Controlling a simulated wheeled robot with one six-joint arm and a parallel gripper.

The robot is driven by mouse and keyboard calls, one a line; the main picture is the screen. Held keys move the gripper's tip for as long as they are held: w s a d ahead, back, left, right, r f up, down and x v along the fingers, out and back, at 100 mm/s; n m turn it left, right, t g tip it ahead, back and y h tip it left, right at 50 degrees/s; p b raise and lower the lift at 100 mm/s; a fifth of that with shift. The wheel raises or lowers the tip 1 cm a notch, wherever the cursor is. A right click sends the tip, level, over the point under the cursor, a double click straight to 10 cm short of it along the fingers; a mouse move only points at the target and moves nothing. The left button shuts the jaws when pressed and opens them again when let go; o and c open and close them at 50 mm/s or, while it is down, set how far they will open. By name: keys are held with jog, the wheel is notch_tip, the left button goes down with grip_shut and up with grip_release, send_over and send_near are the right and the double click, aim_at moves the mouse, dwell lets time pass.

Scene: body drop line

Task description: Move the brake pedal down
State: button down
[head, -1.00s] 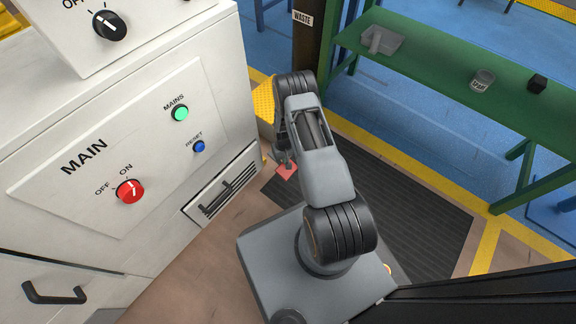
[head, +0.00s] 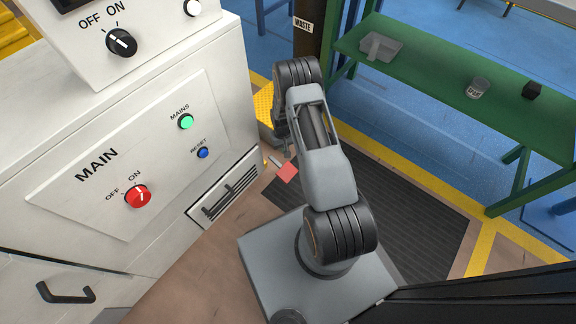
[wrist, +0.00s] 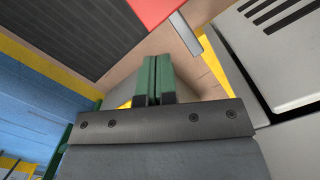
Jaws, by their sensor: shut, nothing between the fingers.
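The brake pedal shows as a red pad (head: 288,172) on a short grey lever, low beside the white cabinet, in the head view. In the wrist view the red pad (wrist: 150,10) is at the top edge, partly cut off, with its grey lever (wrist: 185,34) running down to the right. My gripper (wrist: 152,80) is shut and empty; its two green fingers lie side by side. In the picture the fingertips are below the pad and left of the lever, apart from both. In the head view my arm mostly hides the gripper.
The white cabinet (head: 60,150) with its vent grille (head: 228,186) stands close on the left. A dark ribbed mat (head: 400,210) lies on the floor on the right. A green table (head: 440,80) and the dark WASTE post (head: 306,45) stand behind.

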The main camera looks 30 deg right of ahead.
jog(key=shift+w+r+p, duration=0.15)
jog(key=shift+r+p, duration=0.2)
jog(key=shift+r, duration=0.9)
jog(key=shift+w+r+p, duration=0.1)
jog(key=shift+r+p, duration=0.25)
jog(key=shift+r, duration=0.85)
